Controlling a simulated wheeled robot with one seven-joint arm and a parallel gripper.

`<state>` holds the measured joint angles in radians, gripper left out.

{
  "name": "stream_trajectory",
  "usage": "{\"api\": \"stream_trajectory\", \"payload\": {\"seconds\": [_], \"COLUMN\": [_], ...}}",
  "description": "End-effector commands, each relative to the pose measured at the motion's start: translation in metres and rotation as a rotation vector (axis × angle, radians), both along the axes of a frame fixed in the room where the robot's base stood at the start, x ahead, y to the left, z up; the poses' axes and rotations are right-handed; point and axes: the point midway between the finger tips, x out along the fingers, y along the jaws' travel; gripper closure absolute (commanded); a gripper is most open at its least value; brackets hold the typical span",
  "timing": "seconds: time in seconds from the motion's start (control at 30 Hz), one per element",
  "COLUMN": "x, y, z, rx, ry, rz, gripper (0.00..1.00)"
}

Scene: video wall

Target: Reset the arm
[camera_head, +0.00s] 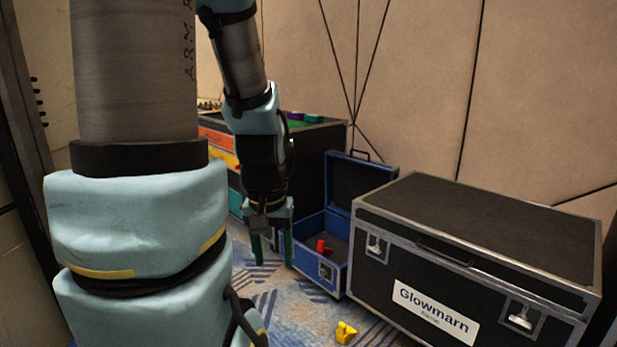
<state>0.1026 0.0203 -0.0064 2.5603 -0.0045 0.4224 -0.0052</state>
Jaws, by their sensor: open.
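My arm fills the left of the view and reaches down in the middle. My gripper (272,250) hangs pointing down with its two fingers apart. It is open, and nothing shows between the fingers. It is in front of the left side of an open blue case (332,277) on the floor. I cannot tell whether it touches the case.
A red object (322,246) is in the blue case, whose lid stands up. A black Glowmarn case (470,255) is at the right. A yellow object (346,332) lies on the patterned carpet (290,315). A drawer cabinet (318,150) stands behind my gripper.

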Motion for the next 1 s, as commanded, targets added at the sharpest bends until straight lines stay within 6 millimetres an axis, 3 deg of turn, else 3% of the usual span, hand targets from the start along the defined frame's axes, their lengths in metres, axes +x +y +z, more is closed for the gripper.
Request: {"api": "stream_trajectory", "payload": {"seconds": [0.03,0.5,0.7,1.0], "x": [0.0,0.0,0.0,0.0], "y": [0.0,0.0,0.0,0.0], "z": [0.034,0.176,0.21,0.214], "rx": [0.0,0.0,0.0,0.0], "ry": [0.0,0.0,0.0,0.0], "rz": [0.0,0.0,0.0,0.0], "gripper": [0.43,0.43,0.43,0.43]}}
